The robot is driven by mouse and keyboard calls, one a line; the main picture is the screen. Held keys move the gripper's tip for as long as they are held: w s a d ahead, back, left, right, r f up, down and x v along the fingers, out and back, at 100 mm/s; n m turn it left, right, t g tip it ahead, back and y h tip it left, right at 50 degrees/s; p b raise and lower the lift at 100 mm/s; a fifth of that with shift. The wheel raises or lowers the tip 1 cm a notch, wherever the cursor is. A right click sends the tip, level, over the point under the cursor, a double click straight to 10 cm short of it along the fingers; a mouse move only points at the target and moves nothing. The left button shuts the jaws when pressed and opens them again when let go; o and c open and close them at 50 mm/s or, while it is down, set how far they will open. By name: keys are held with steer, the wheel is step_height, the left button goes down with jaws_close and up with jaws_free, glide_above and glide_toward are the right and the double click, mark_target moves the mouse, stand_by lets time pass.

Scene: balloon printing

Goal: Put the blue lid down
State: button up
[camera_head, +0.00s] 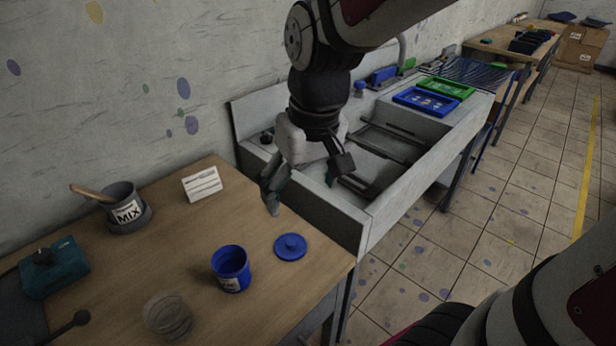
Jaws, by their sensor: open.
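The blue lid (291,246) lies flat on the wooden table, knob up, near the table's right edge. An open blue jar (231,268) with a white label stands just left of the lid, apart from it. My gripper (302,196) is open and empty, above and a little behind the lid, with its fingers spread wide. It does not touch the lid.
A clear glass (168,317) stands in front of the jar. A grey MIX pot (125,208) with a wooden handle, a white card (202,184) and a teal device (54,268) are also on the table (140,262). A sink (408,195) adjoins behind.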

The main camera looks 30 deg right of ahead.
steer(key=s+r+t, duration=0.2)
steer(key=s+r, duration=0.3)
steer(key=s, duration=0.6)
steer(key=shift+d+r+t, duration=0.2)
steer(key=shift+r+t, duration=0.05)
steer(key=shift+t, duration=0.05)
